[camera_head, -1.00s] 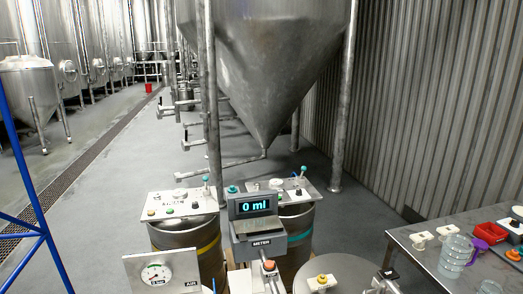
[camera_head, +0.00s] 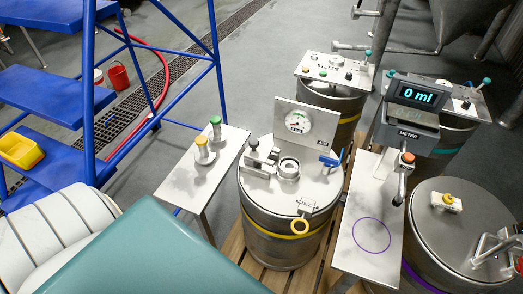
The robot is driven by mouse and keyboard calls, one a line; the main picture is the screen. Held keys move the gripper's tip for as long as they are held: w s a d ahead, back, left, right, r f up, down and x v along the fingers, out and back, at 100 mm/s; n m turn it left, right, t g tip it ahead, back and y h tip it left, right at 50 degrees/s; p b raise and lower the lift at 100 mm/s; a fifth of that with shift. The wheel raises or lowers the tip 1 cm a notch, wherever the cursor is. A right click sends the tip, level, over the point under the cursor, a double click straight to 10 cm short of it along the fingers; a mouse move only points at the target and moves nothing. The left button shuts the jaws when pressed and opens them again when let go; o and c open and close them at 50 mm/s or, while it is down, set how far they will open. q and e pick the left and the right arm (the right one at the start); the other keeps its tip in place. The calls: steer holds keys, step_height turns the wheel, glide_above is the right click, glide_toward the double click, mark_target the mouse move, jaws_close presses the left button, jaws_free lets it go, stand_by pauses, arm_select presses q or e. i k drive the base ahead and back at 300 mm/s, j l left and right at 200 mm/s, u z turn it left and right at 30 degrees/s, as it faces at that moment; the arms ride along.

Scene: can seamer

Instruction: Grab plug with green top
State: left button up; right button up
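The plug with the green top (camera_head: 216,130) stands upright on a small metal side table (camera_head: 222,165), near its far end. A similar plug with a yellow top (camera_head: 203,152) stands just in front of it and a little to the left. The two look apart from each other. Neither of my grippers shows in the head view, and nothing is touching the plugs.
A steel keg (camera_head: 285,235) with a pressure gauge (camera_head: 298,122) stands right of the side table. A blue metal frame with steps (camera_head: 75,95) is at the left. A meter (camera_head: 412,130) reading 0 ml stands at the right. A yellow bin (camera_head: 20,150) sits at far left.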

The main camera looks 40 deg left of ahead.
mark_target(218, 135)
steer(key=j+u, duration=0.1)
steer(key=u, duration=0.4)
steer(key=i+j+u, duration=0.1)
steer(key=u, duration=0.35)
steer(key=j+u, duration=0.1)
steer(key=u, duration=0.4)
steer(key=i+l, duration=0.05)
